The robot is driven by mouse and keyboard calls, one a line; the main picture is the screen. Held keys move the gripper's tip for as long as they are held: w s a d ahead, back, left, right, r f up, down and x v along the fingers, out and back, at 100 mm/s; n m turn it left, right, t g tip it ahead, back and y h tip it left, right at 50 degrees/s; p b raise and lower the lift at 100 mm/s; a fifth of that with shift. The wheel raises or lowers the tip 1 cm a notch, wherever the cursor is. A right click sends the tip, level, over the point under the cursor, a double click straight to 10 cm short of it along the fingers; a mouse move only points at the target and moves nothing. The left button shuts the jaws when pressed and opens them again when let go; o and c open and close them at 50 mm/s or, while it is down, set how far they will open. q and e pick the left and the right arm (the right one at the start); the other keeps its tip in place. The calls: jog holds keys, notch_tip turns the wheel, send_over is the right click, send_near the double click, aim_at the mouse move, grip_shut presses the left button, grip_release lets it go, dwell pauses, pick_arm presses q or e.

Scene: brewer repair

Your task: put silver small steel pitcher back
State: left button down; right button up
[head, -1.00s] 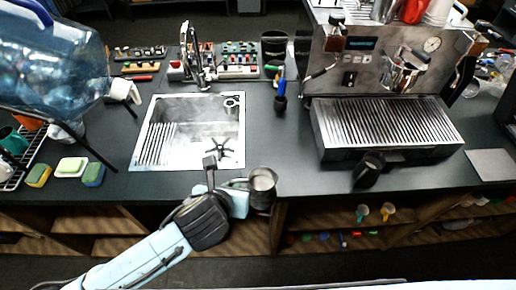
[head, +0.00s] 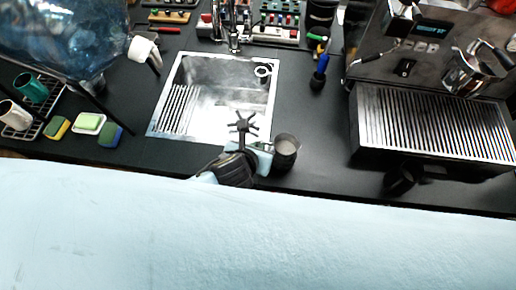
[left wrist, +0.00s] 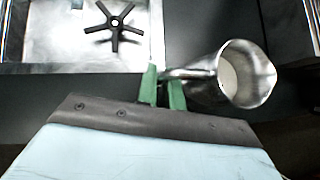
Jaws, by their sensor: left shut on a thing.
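The small steel pitcher (head: 285,152) is at the front edge of the dark counter, right of the sink's lower corner. My left gripper (head: 264,153) is shut on its handle. In the left wrist view the green fingertips (left wrist: 163,90) pinch the handle, and the pitcher (left wrist: 245,75) has its open mouth toward the camera, with something pale inside. I cannot tell whether its base touches the counter. My right gripper is not in view.
The sink (head: 215,95) has a black star-shaped part (head: 241,124) near its front edge. The espresso machine's drip tray (head: 435,125) is on the right, with a dark cup-like thing (head: 401,178) before it. Sponges (head: 88,122) lie at left. Counter between sink and machine is mostly clear.

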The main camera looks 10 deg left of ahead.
pick_arm(q)
jog(key=shift+f, duration=0.9)
jog(key=shift+f, duration=0.1)
jog(key=c, duration=1.5)
grip_release()
jog(key=shift+c, duration=0.2)
jog(key=v, duration=1.2)
